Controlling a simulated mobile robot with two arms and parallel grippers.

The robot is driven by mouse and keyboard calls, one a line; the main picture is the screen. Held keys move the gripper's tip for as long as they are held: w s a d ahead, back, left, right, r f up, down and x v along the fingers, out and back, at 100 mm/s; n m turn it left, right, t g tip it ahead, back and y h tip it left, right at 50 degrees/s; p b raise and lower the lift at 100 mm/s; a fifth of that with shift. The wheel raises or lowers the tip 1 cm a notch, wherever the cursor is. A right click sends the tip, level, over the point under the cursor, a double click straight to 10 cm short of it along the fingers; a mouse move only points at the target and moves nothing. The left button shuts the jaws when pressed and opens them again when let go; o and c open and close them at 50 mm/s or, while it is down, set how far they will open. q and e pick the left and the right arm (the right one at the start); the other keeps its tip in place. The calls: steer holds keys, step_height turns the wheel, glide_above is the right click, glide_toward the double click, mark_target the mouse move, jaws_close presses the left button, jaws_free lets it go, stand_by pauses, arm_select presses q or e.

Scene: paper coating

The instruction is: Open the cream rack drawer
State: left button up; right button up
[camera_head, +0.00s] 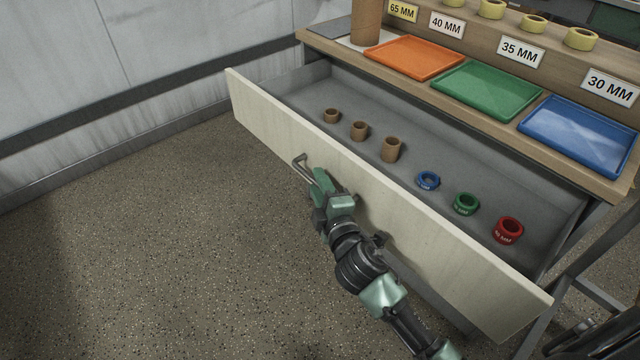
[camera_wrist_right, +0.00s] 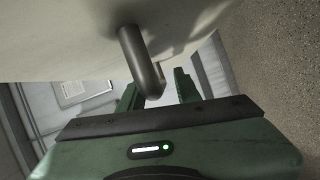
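The cream drawer (camera_head: 400,225) is pulled well out from under the bench, showing its grey inside. Its metal handle (camera_head: 301,166) is on the front panel and also shows in the right wrist view (camera_wrist_right: 140,60). My right gripper (camera_head: 318,185) is at this handle, in front of the panel. In the right wrist view its two green fingers (camera_wrist_right: 158,90) stand apart with the handle end between them, and a gap shows beside the right finger. Part of the handle is hidden behind the gripper in the head view. My left gripper is not in view.
Inside the drawer are brown cardboard rings (camera_head: 359,131) and blue (camera_head: 428,181), green (camera_head: 466,204) and red (camera_head: 508,230) rings. Orange (camera_head: 414,57), green (camera_head: 487,90) and blue (camera_head: 580,134) trays lie on the bench above. The floor (camera_head: 160,240) left of the drawer is clear.

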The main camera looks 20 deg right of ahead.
steer(key=shift+s, duration=0.5)
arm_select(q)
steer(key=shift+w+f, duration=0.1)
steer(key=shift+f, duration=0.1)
arm_select(e)
steer(key=s, duration=0.6)
steer(key=shift+s+r, duration=0.3)
steer(key=shift+s, duration=0.05)
